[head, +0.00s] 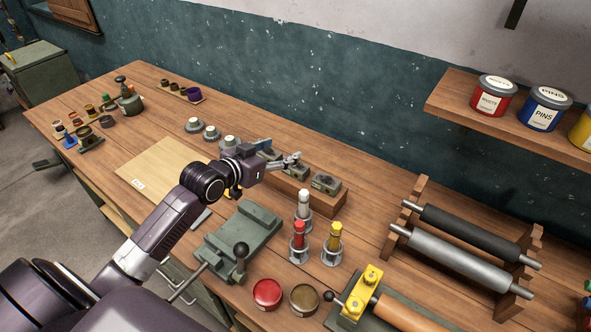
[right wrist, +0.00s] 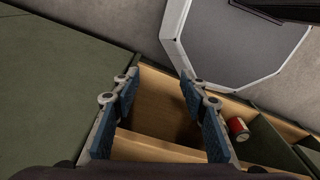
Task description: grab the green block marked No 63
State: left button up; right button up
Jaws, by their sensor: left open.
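I cannot read a No 63 mark on anything. Several small grey-green block-like pieces sit along a raised wooden strip (head: 316,200) on the bench; one piece (head: 326,183) is at its right end. My left gripper (head: 291,160) is open over this strip, to the left of that end piece, and its arm hides part of the row. Whether it touches a piece is too small to tell. My right gripper (right wrist: 158,79) shows only in the right wrist view, with its blue-padded fingers apart and nothing between them, above an open wooden compartment (right wrist: 155,145).
A green vise (head: 240,240), capped holders (head: 332,243) and a red tin (head: 267,293) stand in front of the strip. Rollers on a rack (head: 460,245) lie to the right. The bench's pale board (head: 165,168) is mostly clear.

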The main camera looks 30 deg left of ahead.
pick_arm(q)
jog(key=f+b, duration=0.1)
jog(key=b, duration=0.7)
send_near(294, 167)
jog(key=x, duration=0.5)
jog(key=shift+w+f, duration=0.15)
jog(key=shift+w, duration=0.15)
jog(key=shift+w+f+p, duration=0.1)
jog(key=shift+w+p, duration=0.4)
jog(key=shift+w, duration=0.05)
jog(key=p+x, duration=0.1)
jog(key=x, duration=0.3)
jog(key=shift+d, duration=0.1)
jog(key=shift+w+f, duration=0.15)
jog(key=shift+f, duration=0.05)
jog(key=shift+c, duration=0.2)
